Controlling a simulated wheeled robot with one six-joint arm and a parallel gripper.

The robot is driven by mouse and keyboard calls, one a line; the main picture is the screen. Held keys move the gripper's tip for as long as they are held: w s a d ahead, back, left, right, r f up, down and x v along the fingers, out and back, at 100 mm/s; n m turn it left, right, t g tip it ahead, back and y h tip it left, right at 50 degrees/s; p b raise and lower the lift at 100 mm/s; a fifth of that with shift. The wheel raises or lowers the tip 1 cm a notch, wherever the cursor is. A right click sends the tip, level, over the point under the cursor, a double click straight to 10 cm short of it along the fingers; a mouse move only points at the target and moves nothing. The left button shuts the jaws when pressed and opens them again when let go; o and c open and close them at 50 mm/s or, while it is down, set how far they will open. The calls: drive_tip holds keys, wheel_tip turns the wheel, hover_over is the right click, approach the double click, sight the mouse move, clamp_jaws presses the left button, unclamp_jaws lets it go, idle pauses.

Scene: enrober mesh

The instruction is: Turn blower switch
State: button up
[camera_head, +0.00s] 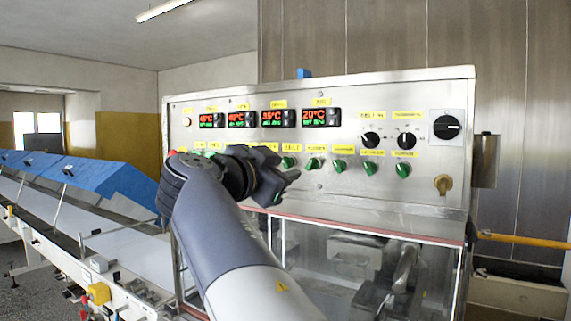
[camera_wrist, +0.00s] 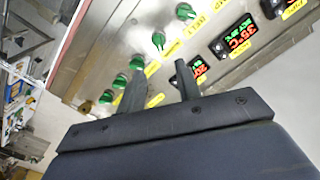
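A steel control panel (camera_head: 225,103) faces me with a row of green rotary switches (camera_head: 339,165) under yellow labels. The labels are too small to read, so I cannot tell which switch is the blower's. My gripper (camera_head: 284,182) is in front of the row's left part and hides some of it. In the wrist view the panel is tilted and the green switches (camera_wrist: 158,40) run diagonally past my gripper (camera_wrist: 160,80). Its two fingers are apart with nothing between them. The left finger overlaps the row in this view; I cannot tell whether it touches a switch.
Red-and-green temperature displays (camera_head: 278,118) sit above the switches. Black dials (camera_head: 406,141) and a yellowish knob (camera_head: 443,185) are at the right. Glass doors (camera_head: 340,262) lie below the panel. A conveyor with blue covers (camera_head: 110,180) runs along the left.

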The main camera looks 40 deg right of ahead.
sight(310, 163)
drive_tip(key=p+x, duration=0.4)
drive_tip(key=x, duration=0.5)
drive_tip(key=shift+d+r, duration=0.15)
drive_tip(key=shift+d, duration=0.2)
drive_tip(key=shift+w+d, duration=0.25)
drive_tip(key=shift+d, duration=0.2)
clamp_jaws()
